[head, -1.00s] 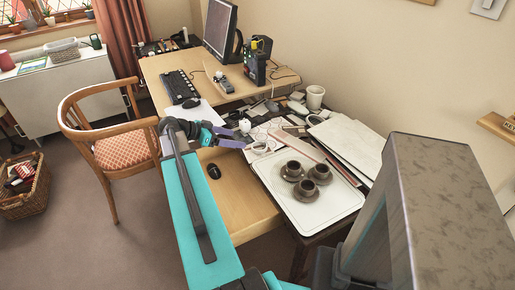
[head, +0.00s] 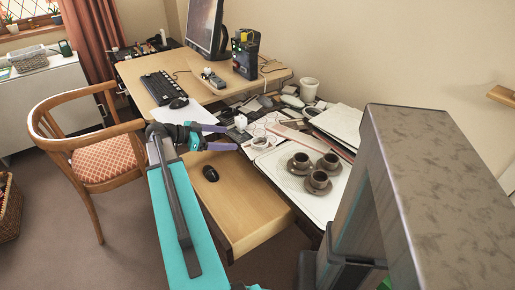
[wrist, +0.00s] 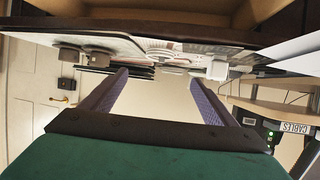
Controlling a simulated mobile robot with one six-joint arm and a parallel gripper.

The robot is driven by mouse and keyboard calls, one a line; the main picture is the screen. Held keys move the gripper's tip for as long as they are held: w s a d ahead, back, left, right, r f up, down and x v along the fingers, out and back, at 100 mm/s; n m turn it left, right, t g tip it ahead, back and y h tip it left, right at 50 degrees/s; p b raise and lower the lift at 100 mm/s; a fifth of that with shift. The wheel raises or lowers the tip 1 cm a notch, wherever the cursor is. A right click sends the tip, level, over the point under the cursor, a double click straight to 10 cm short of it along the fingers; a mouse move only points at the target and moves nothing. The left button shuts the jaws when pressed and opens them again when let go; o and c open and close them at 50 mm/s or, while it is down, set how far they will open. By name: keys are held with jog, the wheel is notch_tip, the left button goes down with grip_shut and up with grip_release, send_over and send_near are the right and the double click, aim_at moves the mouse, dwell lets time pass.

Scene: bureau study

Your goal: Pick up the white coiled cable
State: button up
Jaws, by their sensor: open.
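Pale, thin loops that look like the white coiled cable (head: 267,125) lie among clutter on the lower desk surface, left of the cup tray. Looped white shapes (wrist: 165,57) also show in the upside-down wrist view. My gripper (head: 230,138) has two purple fingers spread apart with nothing between them. It is just left of the clutter, above the drawer side of the desk, and apart from the cable. In the wrist view my gripper (wrist: 158,78) points toward the desk edge and the items on it.
A white tray (head: 325,207) with brown cups (head: 319,179) stands right of the clutter. A white block (head: 240,122) and a small round roll (head: 260,142) lie close to the fingers. A chair (head: 85,150) stands left.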

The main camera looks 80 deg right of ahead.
jog(key=shift+f, duration=0.1)
dwell(0.3)
send_near(258, 140)
jog(key=shift+x, duration=1.6)
jog(key=shift+s+p, duration=0.1)
jog(key=shift+p, duration=0.2)
jog(key=shift+p+x, duration=0.3)
jog(key=shift+x, duration=2.25)
jog(key=shift+a, duration=0.1)
